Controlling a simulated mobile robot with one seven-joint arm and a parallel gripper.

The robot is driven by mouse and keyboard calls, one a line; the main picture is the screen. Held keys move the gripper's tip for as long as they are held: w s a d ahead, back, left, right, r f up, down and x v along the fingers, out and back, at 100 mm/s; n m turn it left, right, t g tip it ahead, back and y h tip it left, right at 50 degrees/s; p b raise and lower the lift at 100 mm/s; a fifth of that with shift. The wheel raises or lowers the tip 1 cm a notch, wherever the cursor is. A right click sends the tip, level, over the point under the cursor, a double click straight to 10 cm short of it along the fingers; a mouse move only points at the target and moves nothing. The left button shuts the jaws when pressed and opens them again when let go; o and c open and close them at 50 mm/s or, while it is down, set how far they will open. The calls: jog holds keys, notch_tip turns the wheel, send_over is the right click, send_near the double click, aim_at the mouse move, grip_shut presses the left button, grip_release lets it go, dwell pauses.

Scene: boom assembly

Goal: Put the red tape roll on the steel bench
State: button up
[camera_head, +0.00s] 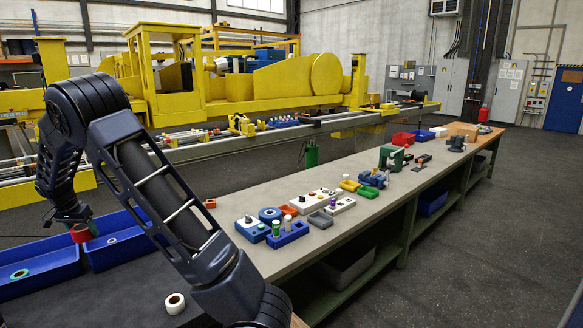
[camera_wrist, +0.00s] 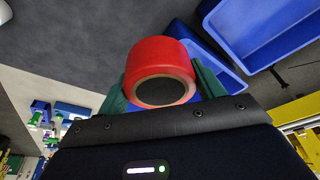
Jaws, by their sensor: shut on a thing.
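My gripper (camera_head: 82,222) is at the left in the head view, partly hidden, with its fingers pointing down. It is shut on the red tape roll (camera_head: 80,233), over the area of the blue bins. In the wrist view the red tape roll (camera_wrist: 160,66) sits between the two green fingers, with its dark round hole facing the camera. The long bench (camera_head: 270,258) with a grey top and green frame runs from the lower left to the back right. A darker grey surface (camera_head: 140,300) lies at its near left end; I cannot tell whether it is the same top.
Two blue bins (camera_head: 40,265) stand at the left; one holds a green-and-white roll (camera_head: 19,274). A white roll (camera_head: 174,302) lies on the darker surface. Several small parts (camera_head: 290,215) crowd the bench's middle. Bare top shows in front of them. A yellow machine stands behind.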

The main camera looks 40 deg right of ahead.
jog(key=w+d+m, duration=0.1)
jog(key=w+d, duration=0.3)
jog(key=d, duration=0.3)
jog(key=w+d+m, duration=0.2)
jog(key=w+d, duration=0.1)
jog(key=d, duration=0.4)
jog(key=m+g+h, duration=0.1)
jog(key=m+g, duration=0.1)
jog(key=m, duration=0.5)
send_over(233, 218)
jog(key=a, duration=0.1)
notch_tip(233, 218, down, 20)
jog(key=shift+r, duration=0.2)
jog(key=shift+f, duration=0.1)
jog(key=o, duration=1.1)
